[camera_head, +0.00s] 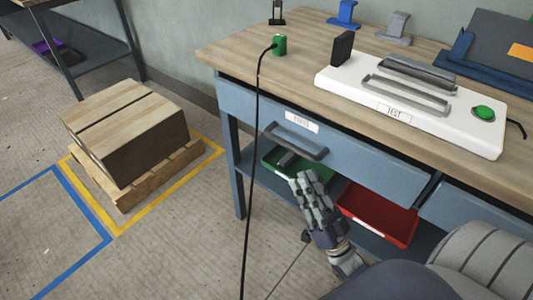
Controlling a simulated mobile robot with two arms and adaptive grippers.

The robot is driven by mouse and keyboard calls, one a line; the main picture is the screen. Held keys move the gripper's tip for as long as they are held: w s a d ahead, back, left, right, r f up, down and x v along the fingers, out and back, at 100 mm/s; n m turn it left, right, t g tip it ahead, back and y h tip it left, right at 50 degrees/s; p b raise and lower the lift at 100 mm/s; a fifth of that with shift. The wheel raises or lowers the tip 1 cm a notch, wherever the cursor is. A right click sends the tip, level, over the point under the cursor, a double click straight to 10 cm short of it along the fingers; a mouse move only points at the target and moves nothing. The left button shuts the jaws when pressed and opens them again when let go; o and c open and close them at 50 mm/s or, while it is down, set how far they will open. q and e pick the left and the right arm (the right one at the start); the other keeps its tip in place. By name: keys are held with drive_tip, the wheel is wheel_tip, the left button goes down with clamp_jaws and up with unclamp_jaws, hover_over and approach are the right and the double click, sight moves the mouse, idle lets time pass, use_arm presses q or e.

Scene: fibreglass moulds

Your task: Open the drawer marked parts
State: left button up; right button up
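A blue-grey drawer front (355,152) sits under the wooden bench top and looks shut. Its white label (302,122) is too small to read surely. A dark bar handle (295,141) is fixed across the drawer front below the label. My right gripper (308,180) is below the handle and apart from it in the picture, fingers pointing up towards the drawer. Whether its fingers are open or shut is unclear; I see nothing held in it. A second drawer front (465,215) shows at the right, partly hidden by my arm. My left gripper is not in view.
A white test unit (340,82) with a green button stands on the bench top (240,58). A black cable hangs in front of the drawer's left part. Green (275,158) and red (372,222) bins sit on the lower shelf.

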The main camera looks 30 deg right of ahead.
sight(286, 141)
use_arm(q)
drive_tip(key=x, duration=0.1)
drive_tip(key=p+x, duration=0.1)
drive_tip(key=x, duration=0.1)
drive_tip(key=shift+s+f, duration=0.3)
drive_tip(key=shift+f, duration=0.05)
use_arm(e)
drive_tip(key=x, duration=1)
drive_tip(key=shift+w+r, duration=0.25)
drive_tip(key=shift+r, duration=0.05)
clamp_jaws()
